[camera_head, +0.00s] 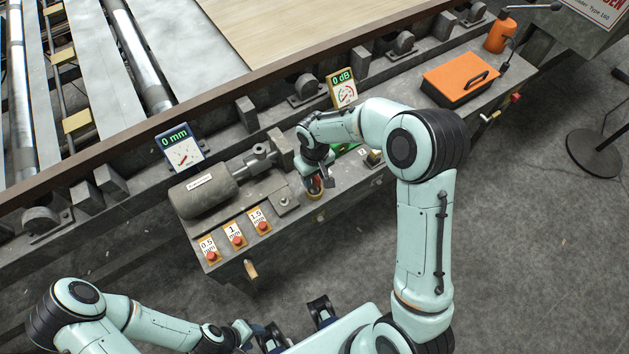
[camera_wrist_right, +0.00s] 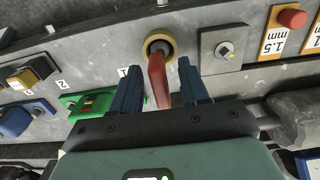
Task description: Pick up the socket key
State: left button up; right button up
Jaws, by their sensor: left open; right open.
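The socket key shows in the right wrist view as a red handle (camera_wrist_right: 158,78) seated in a round, yellow-rimmed socket (camera_wrist_right: 151,43) in the grey console. My right gripper (camera_wrist_right: 160,88) is open, with one blue finger on each side of the red handle. A gap shows between the handle and each finger. In the head view my right gripper (camera_head: 318,180) is over the console and hides most of the key; a bit of the yellow rim (camera_head: 314,195) shows. My left gripper (camera_head: 256,333) is low in the head view, away from the console, open and apparently empty.
The console carries several red buttons (camera_head: 235,240) on yellow labels and a grey motor (camera_head: 203,189). A green switch (camera_wrist_right: 88,103) is beside the key in the right wrist view, with a square knob plate (camera_wrist_right: 224,49) opposite. An orange box (camera_head: 461,78) lies farther right.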

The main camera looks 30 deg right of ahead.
grip_shut()
jog(key=shift+r, duration=0.1)
